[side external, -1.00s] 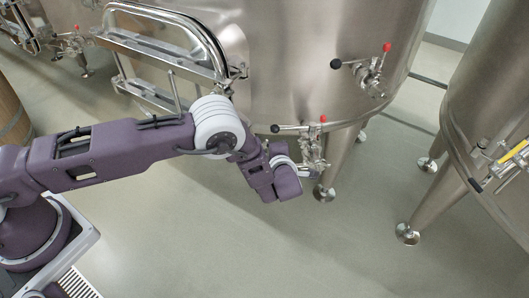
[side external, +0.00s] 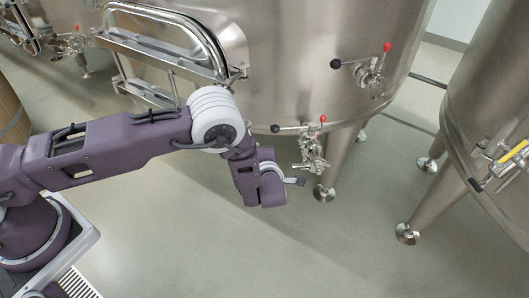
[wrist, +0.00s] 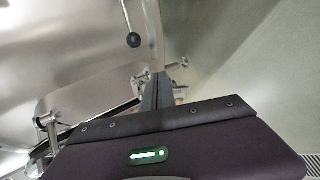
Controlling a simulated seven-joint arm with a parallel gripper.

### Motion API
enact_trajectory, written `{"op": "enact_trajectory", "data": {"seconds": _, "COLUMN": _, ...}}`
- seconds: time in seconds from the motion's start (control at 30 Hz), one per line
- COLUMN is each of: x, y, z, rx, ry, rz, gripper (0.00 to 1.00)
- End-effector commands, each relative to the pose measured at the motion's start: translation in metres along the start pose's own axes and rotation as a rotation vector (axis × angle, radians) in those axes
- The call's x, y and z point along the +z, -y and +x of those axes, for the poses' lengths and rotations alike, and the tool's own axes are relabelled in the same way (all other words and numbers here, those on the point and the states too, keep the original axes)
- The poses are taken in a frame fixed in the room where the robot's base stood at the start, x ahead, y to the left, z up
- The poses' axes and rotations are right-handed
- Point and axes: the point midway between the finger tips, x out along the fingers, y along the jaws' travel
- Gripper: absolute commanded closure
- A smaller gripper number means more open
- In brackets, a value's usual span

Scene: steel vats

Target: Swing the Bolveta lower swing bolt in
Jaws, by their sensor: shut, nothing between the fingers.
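No Bolveta name is readable. The steel vat's rectangular manway door (side external: 165,45) is at upper left in the side view, with a bright frame and bars. An upright metal rod (side external: 173,86) stands at its lower edge; I cannot tell for sure that it is the lower swing bolt. In the wrist view a metal fitting with a rounded end (wrist: 46,124) shows at lower left, partly cut off by my gripper's body. My gripper (side external: 298,181) is shut and empty, right of and below the door, apart from it. Its dark fingers (wrist: 157,90) point away from the wrist camera.
A lower valve (side external: 312,152) with a red knob and a black ball lever hangs on the vat just right of my gripper. Another valve (side external: 370,70) sits higher. A second vat (side external: 495,100) stands at right. The floor (side external: 300,260) in front is clear.

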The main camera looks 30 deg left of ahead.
Motion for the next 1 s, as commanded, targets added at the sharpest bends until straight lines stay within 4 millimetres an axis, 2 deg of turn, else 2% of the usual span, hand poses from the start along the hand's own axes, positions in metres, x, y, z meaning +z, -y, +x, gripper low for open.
{"op": "enact_trajectory", "data": {"seconds": 0.8, "x": -0.043, "y": 0.002, "z": -0.004, "rx": -0.001, "ry": -0.002, "rz": 0.0, "gripper": 1.0}}
{"op": "enact_trajectory", "data": {"seconds": 1.0, "x": -0.046, "y": 0.002, "z": -0.004, "rx": 0.0, "ry": -0.001, "rz": 0.0, "gripper": 1.0}}
